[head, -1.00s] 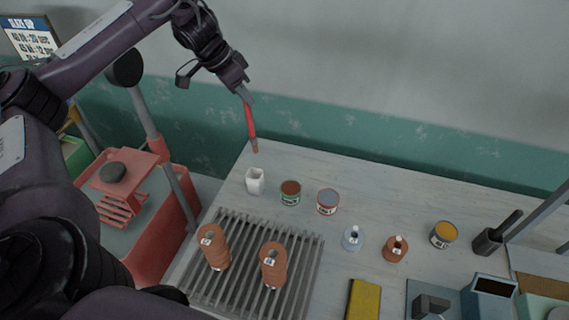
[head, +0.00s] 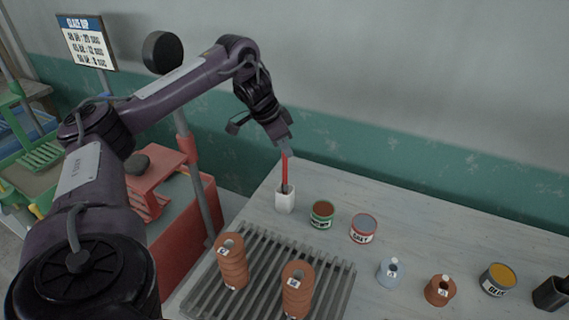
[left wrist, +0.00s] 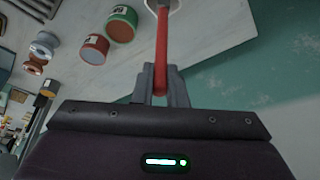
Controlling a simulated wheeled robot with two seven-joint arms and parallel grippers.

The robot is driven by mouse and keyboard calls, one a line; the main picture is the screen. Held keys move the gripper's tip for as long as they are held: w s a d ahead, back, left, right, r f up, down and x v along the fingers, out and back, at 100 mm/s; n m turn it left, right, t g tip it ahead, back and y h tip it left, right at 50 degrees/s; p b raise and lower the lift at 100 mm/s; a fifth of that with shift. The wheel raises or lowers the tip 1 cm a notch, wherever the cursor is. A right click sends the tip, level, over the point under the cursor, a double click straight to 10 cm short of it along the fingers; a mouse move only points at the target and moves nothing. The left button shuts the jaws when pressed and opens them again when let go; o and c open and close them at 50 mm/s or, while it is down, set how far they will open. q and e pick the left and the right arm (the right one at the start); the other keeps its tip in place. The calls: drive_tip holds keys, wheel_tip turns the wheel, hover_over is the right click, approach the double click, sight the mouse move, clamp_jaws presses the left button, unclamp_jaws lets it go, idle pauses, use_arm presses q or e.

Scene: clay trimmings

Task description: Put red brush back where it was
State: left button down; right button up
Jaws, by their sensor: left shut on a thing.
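My left gripper (head: 287,147) is shut on the upper end of the red brush (head: 285,170). The brush hangs close to upright, its lower dark end at the mouth of a small white square holder (head: 285,202) near the table's far left edge. The tip appears to be inside the holder's opening. In the left wrist view the red brush (left wrist: 162,50) runs between the fingers (left wrist: 160,84) toward the pale holder (left wrist: 176,5) at the top edge. My right gripper is not in view.
A slatted rack (head: 255,290) with two stacks of terracotta pieces (head: 232,262) lies in front.

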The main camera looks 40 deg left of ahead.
sight(285, 172)
use_arm(q)
wheel_tip(285, 172, down, 4)
drive_tip(key=shift+s+r+p, duration=0.1)
drive_tip(key=shift+p, duration=0.2)
drive_tip(key=shift+f, duration=0.25)
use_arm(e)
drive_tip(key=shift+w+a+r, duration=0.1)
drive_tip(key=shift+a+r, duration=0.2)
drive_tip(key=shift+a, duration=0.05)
use_arm(q)
drive_tip(key=shift+f, duration=0.15)
drive_tip(key=c, duration=1.5)
unclamp_jaws()
drive_tip(key=shift+o, duration=0.2)
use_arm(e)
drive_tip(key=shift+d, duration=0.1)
